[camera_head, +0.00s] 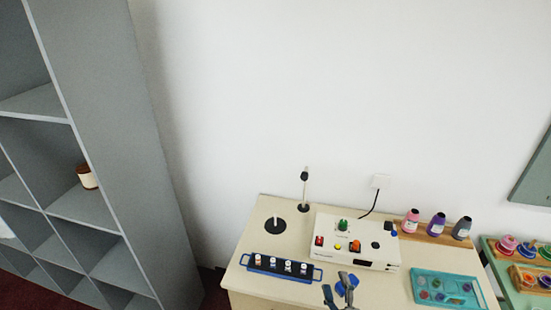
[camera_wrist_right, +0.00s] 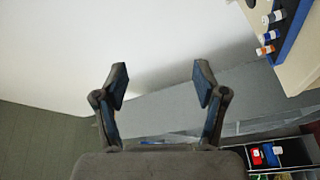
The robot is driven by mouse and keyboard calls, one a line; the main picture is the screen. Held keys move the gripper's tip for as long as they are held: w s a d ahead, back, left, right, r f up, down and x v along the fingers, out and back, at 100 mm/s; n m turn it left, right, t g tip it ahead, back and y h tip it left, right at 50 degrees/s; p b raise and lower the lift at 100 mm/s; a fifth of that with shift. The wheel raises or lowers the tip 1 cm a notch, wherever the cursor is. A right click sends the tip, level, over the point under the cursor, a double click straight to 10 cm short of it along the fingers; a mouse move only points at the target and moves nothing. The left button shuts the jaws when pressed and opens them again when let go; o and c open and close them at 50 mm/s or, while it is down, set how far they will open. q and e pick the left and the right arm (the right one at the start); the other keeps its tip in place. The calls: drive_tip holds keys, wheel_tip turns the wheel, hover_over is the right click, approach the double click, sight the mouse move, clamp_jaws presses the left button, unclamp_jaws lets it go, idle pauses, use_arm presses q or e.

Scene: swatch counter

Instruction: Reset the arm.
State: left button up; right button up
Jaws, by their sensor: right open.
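My right gripper (camera_head: 338,291) shows at the bottom of the head view, in front of the counter's front edge. In the right wrist view the right gripper (camera_wrist_right: 160,85) has its two fingers spread wide apart with nothing between them. Behind the fingers there is only white wall and grey surface. My left gripper is in neither view. The cream counter (camera_head: 262,212) carries a white control box (camera_head: 345,256) with coloured knobs and buttons. A blue rack (camera_head: 282,268) with several small vials sits at the counter's front left. The rack also shows in the right wrist view (camera_wrist_right: 291,37).
A grey shelf unit (camera_head: 118,130) stands at the left with a brown jar (camera_head: 87,177) in it. Several bottles (camera_head: 437,224) stand on a wooden strip at the back right. A teal tray (camera_head: 420,277) lies at the front right. A thin stand (camera_head: 305,190) rises at the back.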

drive_tip(key=s+d+f+m+g+h, duration=0.25)
drive_tip(key=s+f+m+g, duration=0.2)
drive_tip(key=f, duration=0.35)
drive_tip(key=s+d+f+m+g+h, duration=0.1)
drive_tip(key=s+d+f+m+g, duration=0.3)
drive_tip(key=f, duration=0.5)
drive_tip(key=s+a+f+m+g+y, duration=0.15)
drive_tip(key=s+f+g, duration=0.25)
drive_tip(key=s, duration=0.4)
drive_tip(key=s+a+f+m+g, duration=0.1)
drive_tip(key=s+f+m+g, duration=0.3)
drive_tip(key=s, duration=0.4)
wheel_tip(320, 180, down, 28)
drive_tip(key=s+n, duration=0.2)
drive_tip(key=s+d+f+g, duration=0.1)
drive_tip(key=s+d+f, duration=0.1)
drive_tip(key=s+f, duration=0.5)
drive_tip(key=s+d+f, duration=0.1)
drive_tip(key=s+f, duration=0.6)
drive_tip(key=s, duration=0.3)
drive_tip(key=shift+d+f+g+h, duration=0.15)
drive_tip(key=shift+d+g+h, duration=0.15)
drive_tip(key=shift+d+g, duration=0.1)
